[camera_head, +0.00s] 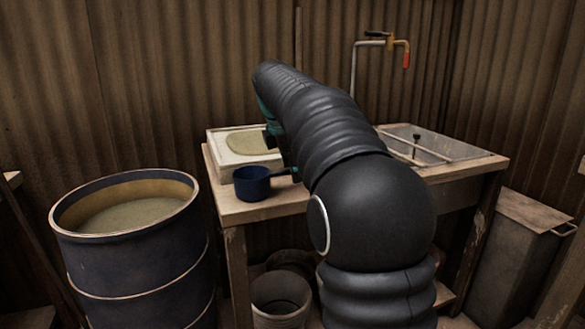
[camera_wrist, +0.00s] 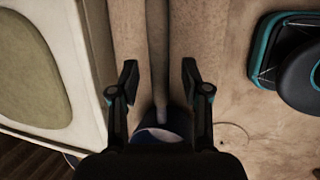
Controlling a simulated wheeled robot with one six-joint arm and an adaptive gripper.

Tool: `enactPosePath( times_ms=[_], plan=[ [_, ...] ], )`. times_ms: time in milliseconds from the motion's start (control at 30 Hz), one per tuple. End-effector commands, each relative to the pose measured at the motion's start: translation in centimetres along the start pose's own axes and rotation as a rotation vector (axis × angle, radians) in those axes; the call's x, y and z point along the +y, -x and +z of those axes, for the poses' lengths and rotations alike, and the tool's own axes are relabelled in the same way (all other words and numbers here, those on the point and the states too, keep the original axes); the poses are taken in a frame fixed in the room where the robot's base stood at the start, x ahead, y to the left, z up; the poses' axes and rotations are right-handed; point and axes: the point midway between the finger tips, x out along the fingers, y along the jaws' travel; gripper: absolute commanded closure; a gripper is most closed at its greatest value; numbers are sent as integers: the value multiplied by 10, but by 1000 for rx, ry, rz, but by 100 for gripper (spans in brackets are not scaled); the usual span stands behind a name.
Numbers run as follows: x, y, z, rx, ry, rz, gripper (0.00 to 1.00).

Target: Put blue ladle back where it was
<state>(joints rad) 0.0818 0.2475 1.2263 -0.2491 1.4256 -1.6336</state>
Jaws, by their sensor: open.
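The blue ladle (camera_head: 252,184) rests on the wooden table near its front left corner, with its handle pointing right toward my arm. In the wrist view, the ladle's dark blue cup (camera_wrist: 165,133) shows at the bottom, partly hidden by my gripper's body. Its grey handle (camera_wrist: 158,50) runs up the picture between my fingers. My gripper (camera_wrist: 160,80) is open, with one finger on each side of the handle's line. How high the fingers are above the handle is hard to tell. In the head view my arm hides most of the gripper.
A pale tray (camera_head: 215,148) with greenish filling stands behind the ladle. A teal and black object (camera_wrist: 265,55) lies right in the wrist view. A blue drum (camera_head: 135,262) with murky liquid stands left of the table (camera_head: 290,200). A sink (camera_head: 450,150) is at right.

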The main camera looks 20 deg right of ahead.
Motion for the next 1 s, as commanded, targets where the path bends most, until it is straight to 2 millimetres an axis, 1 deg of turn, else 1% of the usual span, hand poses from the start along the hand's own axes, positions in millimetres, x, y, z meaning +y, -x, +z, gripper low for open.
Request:
enactPosePath(
  times_ms=[67, 167, 267, 500, 600, 700, 833, 1000],
  plan=[
    [1, 3, 1, 0, 0, 1, 53],
    [1, 13, 1, 0, 0, 2, 53],
    [2, 30, 1, 0, 0, 3, 53],
    [2, 80, 1, 0, 0, 3, 53],
    [2, 96, 1, 0, 0, 3, 53],
    [2, 109, 1, 0, 0, 1, 53],
    [1, 119, 1, 0, 0, 0, 53],
    [1, 123, 0, 0, 0, 0, 53]
  ],
)
